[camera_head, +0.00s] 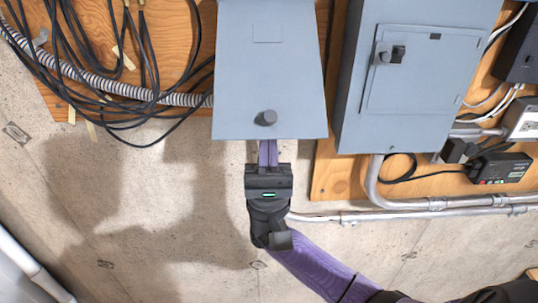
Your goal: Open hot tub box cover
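A grey metal box (240,75) with a plain front cover hangs on the wall at the top centre. The cover has a dark round knob (265,118) near its bottom edge and a faint rectangle higher up. The cover looks wider at the bottom; I cannot tell whether it is swung out. My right gripper (268,150) comes up from the lower right and points at the middle of the cover's bottom edge, below the knob. Its purple fingers are close together. Their tips meet or pass behind that edge, so any contact is hidden. My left gripper is out of view.
A larger grey panel (410,110) with a latched door is close on the right. Black cables (115,75) and a flexible conduit (120,88) hang at the left. Metal pipes (410,210) and a small black device (503,168) are at lower right. Bare concrete wall is lower left.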

